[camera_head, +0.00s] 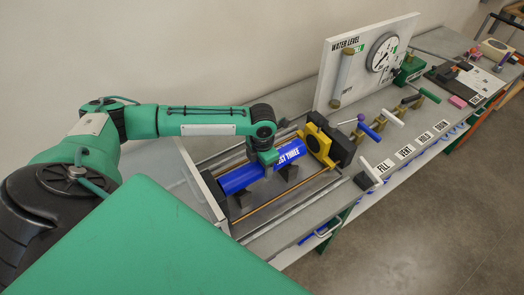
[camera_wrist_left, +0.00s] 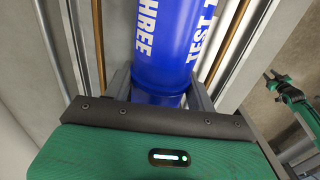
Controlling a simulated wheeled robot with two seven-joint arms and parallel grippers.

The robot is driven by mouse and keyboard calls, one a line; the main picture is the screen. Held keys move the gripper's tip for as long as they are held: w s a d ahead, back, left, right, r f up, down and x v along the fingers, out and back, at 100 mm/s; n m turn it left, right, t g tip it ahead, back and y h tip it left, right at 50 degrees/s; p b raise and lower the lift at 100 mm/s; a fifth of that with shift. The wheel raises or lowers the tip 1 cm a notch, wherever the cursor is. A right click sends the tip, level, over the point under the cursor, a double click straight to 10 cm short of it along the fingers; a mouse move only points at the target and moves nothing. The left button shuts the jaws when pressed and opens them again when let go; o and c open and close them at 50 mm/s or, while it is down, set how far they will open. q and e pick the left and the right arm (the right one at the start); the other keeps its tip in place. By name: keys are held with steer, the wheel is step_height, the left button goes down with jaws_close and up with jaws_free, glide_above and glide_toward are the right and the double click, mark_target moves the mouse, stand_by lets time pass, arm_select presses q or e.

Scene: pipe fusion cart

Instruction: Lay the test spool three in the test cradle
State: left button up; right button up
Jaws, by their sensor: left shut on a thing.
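Test spool three is a blue pipe (camera_head: 240,178) with white lettering, lying lengthwise over the dark cradle supports (camera_head: 244,197) in the head view. My left gripper (camera_head: 268,160) reaches it from above and is shut on its middle. In the left wrist view the blue spool (camera_wrist_left: 162,45) runs between the two grey fingers of my left gripper (camera_wrist_left: 160,95). Whether the spool rests on the supports or hangs just above them, I cannot tell. A small green and black arm part (camera_wrist_left: 292,98), probably of my right arm, shows at the right of the wrist view.
A yellow and black clamp block (camera_head: 318,142) stands at the spool's far end. Behind it is a white water level panel (camera_head: 357,62) with a gauge. Several coloured valve handles and labels such as FILL (camera_head: 384,166) line the bench to the right.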

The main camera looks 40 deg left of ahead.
arm_select(q)
steer(key=shift+f+b, duration=0.3)
steer(key=shift+f, duration=0.75)
steer(key=o, duration=1.3)
